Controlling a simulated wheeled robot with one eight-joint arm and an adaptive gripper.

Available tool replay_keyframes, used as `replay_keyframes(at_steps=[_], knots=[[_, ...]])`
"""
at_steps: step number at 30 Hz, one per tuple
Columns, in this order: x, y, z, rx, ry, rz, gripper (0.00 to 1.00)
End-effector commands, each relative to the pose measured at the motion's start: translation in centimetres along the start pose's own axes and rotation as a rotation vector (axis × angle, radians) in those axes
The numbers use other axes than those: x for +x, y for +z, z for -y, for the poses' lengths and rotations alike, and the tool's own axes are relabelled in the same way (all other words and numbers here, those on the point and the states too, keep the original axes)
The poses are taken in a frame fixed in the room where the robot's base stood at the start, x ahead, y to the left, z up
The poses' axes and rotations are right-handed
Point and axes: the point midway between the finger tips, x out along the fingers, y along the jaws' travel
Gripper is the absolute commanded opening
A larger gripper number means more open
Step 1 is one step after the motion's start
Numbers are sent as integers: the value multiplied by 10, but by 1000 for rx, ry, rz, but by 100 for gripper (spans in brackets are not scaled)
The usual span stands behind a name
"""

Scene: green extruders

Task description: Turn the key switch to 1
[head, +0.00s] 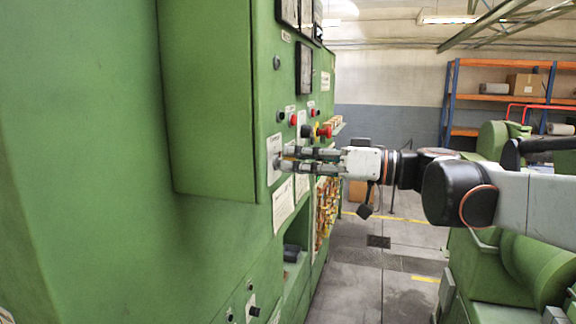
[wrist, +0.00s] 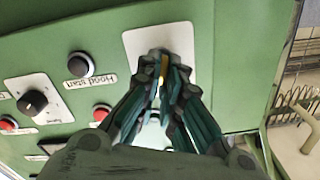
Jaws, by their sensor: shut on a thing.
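The key switch sits on a pale plate (head: 274,155) on the front of the green machine; the plate (wrist: 143,40) also shows in the wrist view. A thin yellow part of the key switch (wrist: 163,67) shows between the fingertips. My gripper (head: 284,159) reaches in from the right, level with the plate, and its fingers are closed around the key switch. In the wrist view my gripper (wrist: 164,85) covers most of the switch, so its markings and turned position cannot be read.
The wrist view shows a black "Hood start" button (wrist: 80,65), a black selector knob (wrist: 34,102) and a red button (wrist: 101,112) beside the plate. A green cabinet box (head: 207,95) juts out left of the plate. Open floor (head: 400,262) lies behind my arm.

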Motion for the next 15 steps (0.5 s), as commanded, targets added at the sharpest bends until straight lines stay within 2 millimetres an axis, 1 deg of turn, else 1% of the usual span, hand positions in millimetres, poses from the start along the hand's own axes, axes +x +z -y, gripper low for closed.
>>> replay_keyframes(at_steps=[6, 15], knots=[[0, 1, -2, 206, 1, -1, 0], [0, 1, -4, 457, 1, -1, 0]])
